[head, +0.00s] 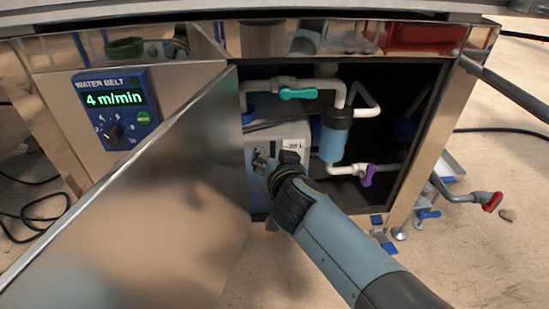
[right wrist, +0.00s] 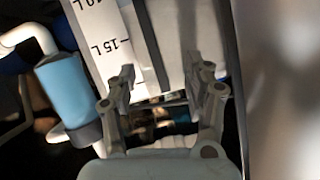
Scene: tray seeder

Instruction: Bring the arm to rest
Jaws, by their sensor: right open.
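My right arm (head: 345,245) reaches from the lower right into the open cabinet. Its gripper (head: 264,158) is in front of a pale tank (head: 295,134) with a litre scale. In the right wrist view the gripper (right wrist: 167,76) has its two fingers apart, with nothing held between them. The tank (right wrist: 172,40) and its scale lie beyond the fingers; I cannot tell whether they touch it. My left gripper is not in view.
The open metal door (head: 150,200) stands left of my arm. White pipes carry a teal valve handle (head: 298,94), a blue filter (head: 333,140) and a purple handle (head: 368,175). A water belt panel (head: 116,108) reads 4 m/min. Clear floor lies at the lower right.

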